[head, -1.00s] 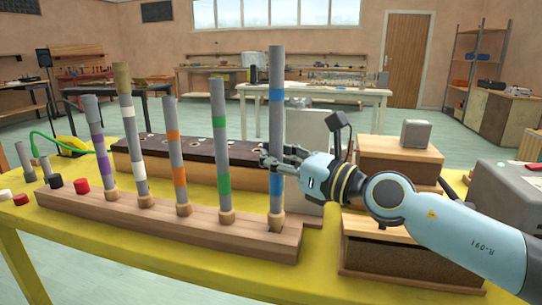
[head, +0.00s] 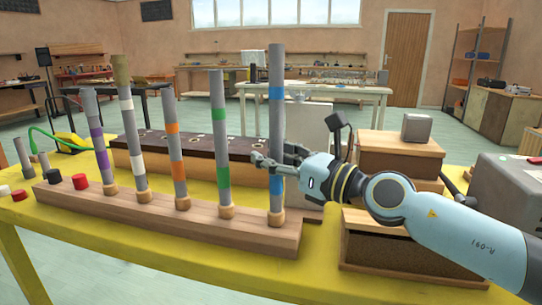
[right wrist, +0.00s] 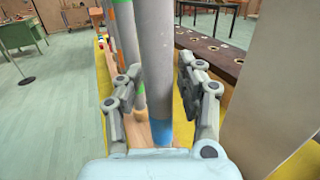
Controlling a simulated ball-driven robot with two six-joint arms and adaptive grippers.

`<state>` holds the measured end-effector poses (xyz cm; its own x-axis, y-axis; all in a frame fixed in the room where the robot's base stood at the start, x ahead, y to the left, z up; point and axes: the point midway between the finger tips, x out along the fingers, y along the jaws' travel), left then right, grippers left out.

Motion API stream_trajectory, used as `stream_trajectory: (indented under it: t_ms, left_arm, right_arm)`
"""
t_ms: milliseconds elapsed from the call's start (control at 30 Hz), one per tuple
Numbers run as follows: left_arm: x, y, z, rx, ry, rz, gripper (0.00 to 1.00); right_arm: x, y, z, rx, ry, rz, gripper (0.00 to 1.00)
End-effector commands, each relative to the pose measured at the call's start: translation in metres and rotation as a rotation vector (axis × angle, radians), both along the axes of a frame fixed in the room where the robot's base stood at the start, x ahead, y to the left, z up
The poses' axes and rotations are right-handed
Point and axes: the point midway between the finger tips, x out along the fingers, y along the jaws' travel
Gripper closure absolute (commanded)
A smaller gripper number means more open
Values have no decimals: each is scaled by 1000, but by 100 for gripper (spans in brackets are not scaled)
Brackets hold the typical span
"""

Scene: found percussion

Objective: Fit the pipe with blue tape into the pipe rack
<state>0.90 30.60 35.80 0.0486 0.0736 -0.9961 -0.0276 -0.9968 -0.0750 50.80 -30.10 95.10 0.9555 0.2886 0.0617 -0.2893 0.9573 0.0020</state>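The pipe with blue tape (head: 275,115) is a tall grey tube with two blue bands, standing upright at the right end of the wooden pipe rack (head: 160,216). Its foot is inside a light wooden collar on the rack. My right gripper (head: 268,163) is at the lower part of this pipe. In the right wrist view the fingers of the right gripper (right wrist: 161,95) are spread on either side of the blue-taped pipe (right wrist: 156,50), with a gap showing at the right finger. My left gripper is not in view.
Pipes with purple (head: 97,140), white (head: 130,125), orange (head: 174,150) and green (head: 220,130) tape stand in the rack to the left. A long box with holes (head: 190,175) lies behind. Wooden boxes (head: 398,160) stand right. Red and dark caps (head: 80,181) lie left.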

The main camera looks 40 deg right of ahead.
Motion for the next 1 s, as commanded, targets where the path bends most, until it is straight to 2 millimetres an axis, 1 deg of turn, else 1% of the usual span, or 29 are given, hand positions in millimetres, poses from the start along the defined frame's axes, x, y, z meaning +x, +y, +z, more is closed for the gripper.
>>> stream_trajectory:
  t_ms: [167,233,367,400,533,667,700,800,1000]
  left_arm:
    - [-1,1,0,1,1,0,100]
    - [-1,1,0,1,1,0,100]
    - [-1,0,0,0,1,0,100]
    - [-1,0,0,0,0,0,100]
    - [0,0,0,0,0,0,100]
    - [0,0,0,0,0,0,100]
    - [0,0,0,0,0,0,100]
    - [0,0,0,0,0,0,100]
    - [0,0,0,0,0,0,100]
  right_arm:
    - [-1,0,0,0,1,0,63]
    - [-5,-1,-1,-1,1,1,63]
    - [-20,-6,-3,-3,4,2,63]
    - [-27,-8,-3,-4,6,1,63]
    - [-39,-13,-5,-8,7,-6,63]
    - [-50,-14,-4,-5,1,4,63]
    - [-56,-17,-5,-5,4,4,63]
    - [-66,-19,-5,-2,3,3,63]
    - [-72,-22,-5,1,0,1,63]
